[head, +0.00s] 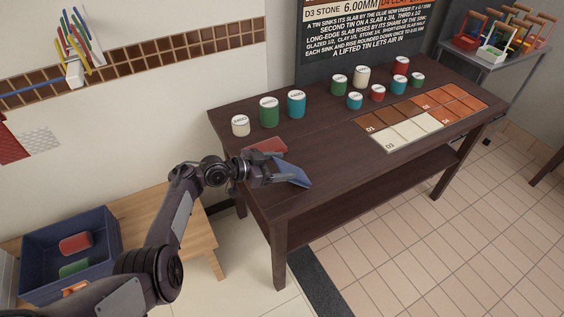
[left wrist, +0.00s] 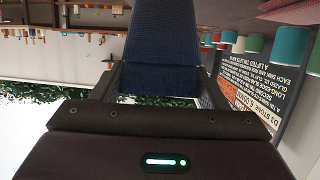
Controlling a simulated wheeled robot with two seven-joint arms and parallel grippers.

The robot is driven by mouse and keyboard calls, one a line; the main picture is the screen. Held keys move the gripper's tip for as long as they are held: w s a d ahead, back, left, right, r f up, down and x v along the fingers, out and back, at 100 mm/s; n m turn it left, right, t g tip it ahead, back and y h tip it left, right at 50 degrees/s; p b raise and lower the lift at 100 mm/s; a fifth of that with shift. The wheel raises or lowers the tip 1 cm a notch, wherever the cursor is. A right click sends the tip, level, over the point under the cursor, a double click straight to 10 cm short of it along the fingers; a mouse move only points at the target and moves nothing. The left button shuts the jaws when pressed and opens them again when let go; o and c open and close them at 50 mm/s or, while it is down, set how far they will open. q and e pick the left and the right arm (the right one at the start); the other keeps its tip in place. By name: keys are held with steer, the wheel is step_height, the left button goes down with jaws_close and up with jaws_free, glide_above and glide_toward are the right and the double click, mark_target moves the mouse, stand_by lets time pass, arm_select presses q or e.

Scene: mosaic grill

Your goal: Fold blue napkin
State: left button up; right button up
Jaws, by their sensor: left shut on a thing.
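The blue napkin (head: 291,173) is at the left end of the dark table, in the grip of my left gripper (head: 274,177). In the left wrist view the blue napkin (left wrist: 160,45) runs up and away from between the two fingers of my left gripper (left wrist: 160,80), with a crease across it near the fingertips. The gripper is shut on it. In the head view part of the napkin is hidden by the gripper, and I cannot tell how much of it touches the table. My right gripper is not in view.
A red folded cloth (head: 266,146) lies just behind the gripper. Several jars (head: 269,112) stand along the back of the dark table (head: 330,150). A tile board (head: 425,117) lies to the right. A blue crate (head: 72,256) stands on the wooden bench at lower left. The table's front middle is clear.

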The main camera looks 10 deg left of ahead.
arm_select(q)
steer(key=shift+s+a+f, duration=0.25)
steer(key=shift+s+f, duration=0.05)
steer(key=shift+f, duration=0.2)
steer(key=o, duration=1.4)
steer(key=shift+w+r, duration=0.1)
steer(key=shift+w, duration=0.05)
steer(key=shift+r, duration=0.1)
steer(key=shift+a, duration=0.1)
steer(key=v, duration=0.7)
steer(key=shift+a, duration=0.25)
